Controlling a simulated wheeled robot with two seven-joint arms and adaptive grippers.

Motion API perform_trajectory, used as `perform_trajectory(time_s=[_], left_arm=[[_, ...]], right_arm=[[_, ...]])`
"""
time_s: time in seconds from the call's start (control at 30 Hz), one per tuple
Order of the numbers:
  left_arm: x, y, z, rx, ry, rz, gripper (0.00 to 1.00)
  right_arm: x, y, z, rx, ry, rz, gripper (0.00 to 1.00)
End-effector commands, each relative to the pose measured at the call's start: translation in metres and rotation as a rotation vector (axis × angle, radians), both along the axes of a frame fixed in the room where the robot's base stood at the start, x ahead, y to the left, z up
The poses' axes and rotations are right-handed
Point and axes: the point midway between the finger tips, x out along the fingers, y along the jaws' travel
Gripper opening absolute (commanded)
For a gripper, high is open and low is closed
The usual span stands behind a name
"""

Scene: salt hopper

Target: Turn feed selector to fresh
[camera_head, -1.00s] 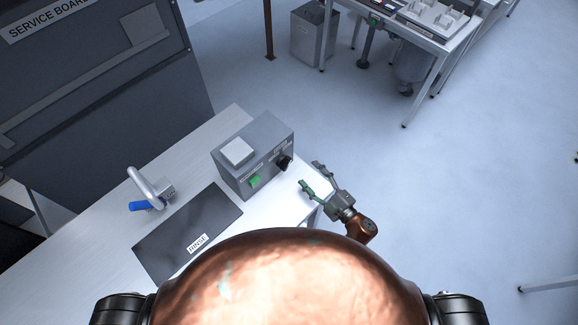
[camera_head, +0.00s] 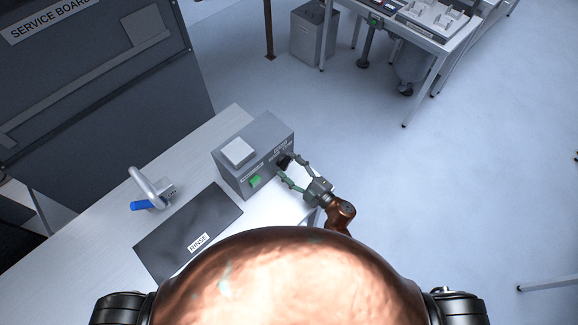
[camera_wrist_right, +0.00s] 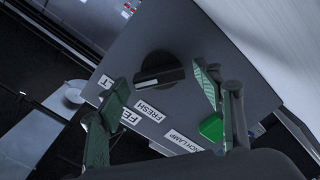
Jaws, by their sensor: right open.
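The feed selector is a black round knob (camera_wrist_right: 158,72) with a bar and a pale line, on the face of a grey control box (camera_head: 262,140). In the wrist view a label reading FRESH (camera_wrist_right: 146,110) is beside it, with other labels partly covered. The knob also shows in the head view (camera_head: 284,162). My right gripper (camera_head: 292,173) is open, its green fingers just in front of the knob. In the wrist view the fingers (camera_wrist_right: 160,100) stand on either side below the knob, apart from it. My left gripper is not in view.
A green button (camera_wrist_right: 211,127) sits on the same face near one finger; it also shows in the head view (camera_head: 255,181). A dark mat (camera_head: 180,235) and a grey handle with a blue grip (camera_head: 148,204) are on the white table. Open floor lies right.

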Motion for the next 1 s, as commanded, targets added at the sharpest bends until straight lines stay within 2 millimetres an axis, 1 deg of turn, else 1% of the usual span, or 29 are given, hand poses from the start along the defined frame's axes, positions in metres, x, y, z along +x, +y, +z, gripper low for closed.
perform_trajectory(time_s=[0.07, 0.67, 1.0], left_arm=[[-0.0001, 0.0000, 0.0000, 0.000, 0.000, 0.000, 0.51], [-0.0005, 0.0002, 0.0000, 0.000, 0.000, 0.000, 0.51], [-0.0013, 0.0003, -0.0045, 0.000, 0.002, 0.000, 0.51]], right_arm=[[-0.0001, -0.0001, 0.0000, 0.000, 0.000, 0.000, 0.61], [-0.0003, -0.0004, -0.0001, 0.000, 0.000, 0.000, 0.20], [-0.0007, 0.0000, -0.0014, -0.036, -0.035, 0.001, 0.19]])
